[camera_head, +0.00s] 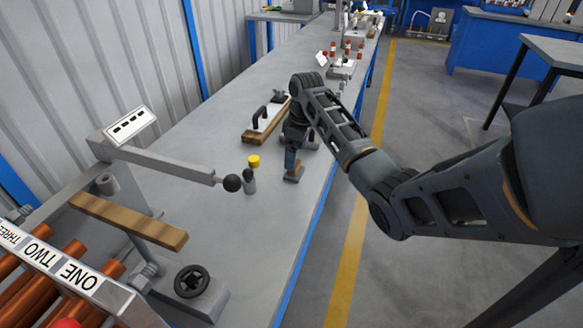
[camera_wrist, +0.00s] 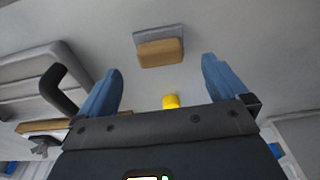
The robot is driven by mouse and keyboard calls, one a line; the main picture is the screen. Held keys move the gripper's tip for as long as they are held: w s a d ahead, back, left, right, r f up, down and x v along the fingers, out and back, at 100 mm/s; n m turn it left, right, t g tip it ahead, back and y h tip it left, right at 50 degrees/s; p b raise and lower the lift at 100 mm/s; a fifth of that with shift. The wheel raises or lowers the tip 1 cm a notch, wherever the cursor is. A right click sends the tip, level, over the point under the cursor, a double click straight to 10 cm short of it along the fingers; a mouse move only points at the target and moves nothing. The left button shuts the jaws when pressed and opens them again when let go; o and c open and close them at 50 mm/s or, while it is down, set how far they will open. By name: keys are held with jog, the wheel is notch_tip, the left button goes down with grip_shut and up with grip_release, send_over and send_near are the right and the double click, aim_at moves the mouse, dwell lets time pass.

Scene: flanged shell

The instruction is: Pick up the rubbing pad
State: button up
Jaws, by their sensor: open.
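A small block with a tan layer and a grey layer, which looks like the rubbing pad (camera_head: 294,175), lies on the long grey bench near its right edge. In the wrist view the pad (camera_wrist: 160,52) shows at the top centre, ahead of the gap between the fingers and apart from them. My gripper (camera_head: 290,163) points down over the bench beside the pad and hides part of it in the head view. Its two blue fingers are spread wide in the wrist view (camera_wrist: 163,80), with nothing held between them.
A wooden board with a black handle (camera_head: 258,119) lies behind. A ball-ended lever (camera_head: 231,183) reaches in from the left. The bench front (camera_head: 250,240) is mostly clear.

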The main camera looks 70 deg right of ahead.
jog(key=f, duration=0.5)
jog(key=shift+w+f+p, duration=0.25)
jog(key=shift+f+p, duration=0.05)
jog(key=shift+c, duration=0.4)
jog(key=shift+a, duration=0.1)
jog(key=c, duration=1)
jog(key=shift+r, duration=0.55)
jog(key=r, duration=0.2)
jog(key=s+r, duration=0.1)
jog(key=shift+s+d+r+b, duration=0.1)
jog(key=shift+d+r+b, duration=0.2)
jog(key=shift+r, duration=0.05)
jog(key=s+d+r, duration=0.1)
jog(key=s+r, duration=0.1)
jog(key=s, duration=0.1)
jog(key=s+d+r, duration=0.1)
jog(key=s+r, duration=0.1)
jog(key=s, duration=0.1)
jog(key=s+d+r+b, duration=0.1)
jog(key=s+r, duration=0.1)
jog(key=s, duration=0.1)
jog(key=shift+s+d+r, duration=0.15)
jog(key=shift+s, duration=0.25)
